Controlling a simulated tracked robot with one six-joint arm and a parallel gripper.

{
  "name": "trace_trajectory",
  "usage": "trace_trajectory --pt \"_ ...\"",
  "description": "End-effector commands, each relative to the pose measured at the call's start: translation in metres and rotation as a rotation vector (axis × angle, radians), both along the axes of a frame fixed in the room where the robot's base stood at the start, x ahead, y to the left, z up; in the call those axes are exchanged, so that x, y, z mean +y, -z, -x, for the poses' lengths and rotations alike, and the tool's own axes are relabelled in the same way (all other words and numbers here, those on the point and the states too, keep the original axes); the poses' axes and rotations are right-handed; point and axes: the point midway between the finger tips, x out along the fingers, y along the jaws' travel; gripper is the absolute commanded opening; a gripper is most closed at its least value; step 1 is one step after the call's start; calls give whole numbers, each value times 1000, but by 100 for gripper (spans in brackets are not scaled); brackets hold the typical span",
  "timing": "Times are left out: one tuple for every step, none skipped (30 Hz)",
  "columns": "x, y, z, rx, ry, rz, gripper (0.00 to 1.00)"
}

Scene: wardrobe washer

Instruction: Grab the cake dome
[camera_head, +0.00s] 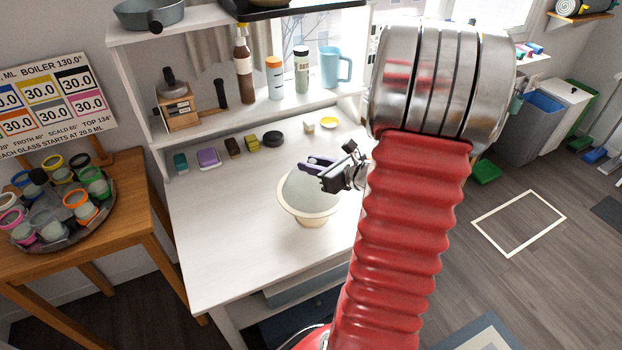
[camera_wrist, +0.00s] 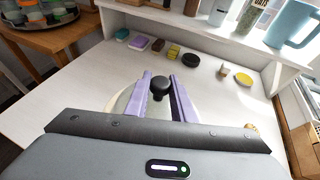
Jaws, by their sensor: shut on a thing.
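The cake dome (camera_head: 298,188) is a clear, greyish cover over a cream footed stand (camera_head: 312,222) on the white table. My gripper (camera_head: 308,163) is at the top of the dome, reaching in from the right. In the wrist view the dome's black knob (camera_wrist: 157,86) lies between the two purple fingers of my gripper (camera_wrist: 160,84), which are shut on it. The dome's body is mostly hidden there by the fingers and the gripper housing. I cannot tell whether the dome touches the stand.
A back row on the white table (camera_head: 225,240) holds a purple sponge (camera_head: 208,158), brown block (camera_head: 233,146), black disc (camera_head: 272,138) and yellow dish (camera_head: 329,123). Above it a shelf holds bottles and a blue jug (camera_head: 335,68). The table's left part is clear.

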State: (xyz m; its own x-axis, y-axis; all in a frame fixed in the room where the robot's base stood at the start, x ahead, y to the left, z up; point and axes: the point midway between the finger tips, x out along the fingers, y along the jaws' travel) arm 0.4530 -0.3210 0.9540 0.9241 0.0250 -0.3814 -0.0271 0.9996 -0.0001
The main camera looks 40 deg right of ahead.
Motion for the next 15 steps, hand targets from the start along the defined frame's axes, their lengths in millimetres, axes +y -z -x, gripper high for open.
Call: trace_trajectory --pt "0 1 0 2 0 0 13" --pt "0 1 0 2 0 0 10" --pt "0 1 0 2 0 0 8" --pt "0 1 0 2 0 0 6" --pt "0 1 0 2 0 0 3" --pt "0 1 0 2 -1 0 1" --pt "0 1 0 2 -1 0 0" --pt "0 1 0 3 -1 0 0" --pt "0 1 0 3 -1 0 0" --pt "0 1 0 3 -1 0 0" --pt "0 1 0 3 -1 -1 0" --pt "0 1 0 3 -1 -1 0" --pt "0 1 0 3 -1 0 0" --pt "0 1 0 3 -1 0 0" --pt "0 1 0 3 -1 0 0"
